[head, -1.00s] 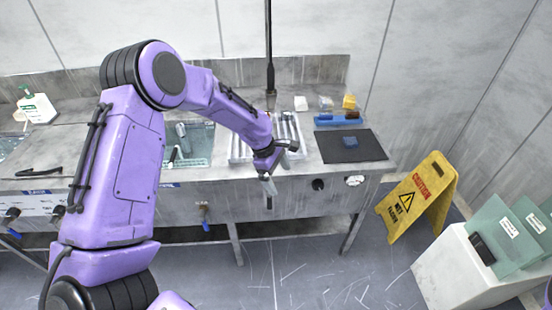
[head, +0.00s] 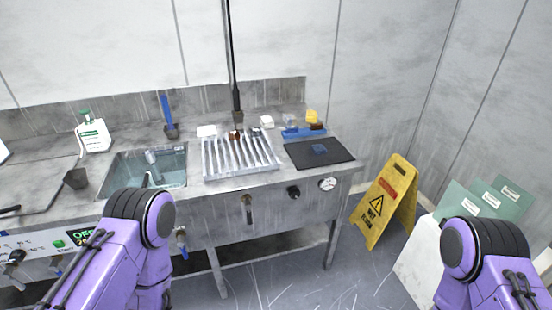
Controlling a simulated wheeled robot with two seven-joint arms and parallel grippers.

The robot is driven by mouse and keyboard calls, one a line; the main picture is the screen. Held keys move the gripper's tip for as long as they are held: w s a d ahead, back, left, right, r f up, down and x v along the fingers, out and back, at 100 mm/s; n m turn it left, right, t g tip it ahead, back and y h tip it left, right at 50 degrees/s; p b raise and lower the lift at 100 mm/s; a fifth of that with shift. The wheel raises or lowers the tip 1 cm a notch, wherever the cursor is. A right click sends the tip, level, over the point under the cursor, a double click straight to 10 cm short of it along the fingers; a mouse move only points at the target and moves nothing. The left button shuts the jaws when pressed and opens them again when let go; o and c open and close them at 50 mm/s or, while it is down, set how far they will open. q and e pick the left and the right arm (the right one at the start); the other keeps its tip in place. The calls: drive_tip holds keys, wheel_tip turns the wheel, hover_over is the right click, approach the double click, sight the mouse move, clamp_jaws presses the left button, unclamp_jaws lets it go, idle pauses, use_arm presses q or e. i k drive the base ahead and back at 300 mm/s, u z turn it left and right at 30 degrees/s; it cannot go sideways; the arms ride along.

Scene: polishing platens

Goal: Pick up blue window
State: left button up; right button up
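The blue window (head: 319,149) is a small, dark blue square piece. It lies on the black mat (head: 299,157) at the right end of the grey bench. Neither gripper is in the head view. Only purple links of my arms show, at the bottom left and bottom right. Nothing touches the blue window.
A slatted metal rack (head: 210,172) stands left of the mat, with a sink (head: 120,167) further left. A blue brush (head: 300,132) and a yellow block (head: 312,116) sit behind the mat. A yellow wet-floor sign (head: 386,200) stands right of the bench.

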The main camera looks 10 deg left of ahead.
sight(317, 150)
drive_tip(key=z, duration=0.9)
drive_tip(key=i, duration=1.65)
drive_tip(key=u, duration=1)
drive_tip(key=i, duration=0.6)
drive_tip(key=u, duration=0.7)
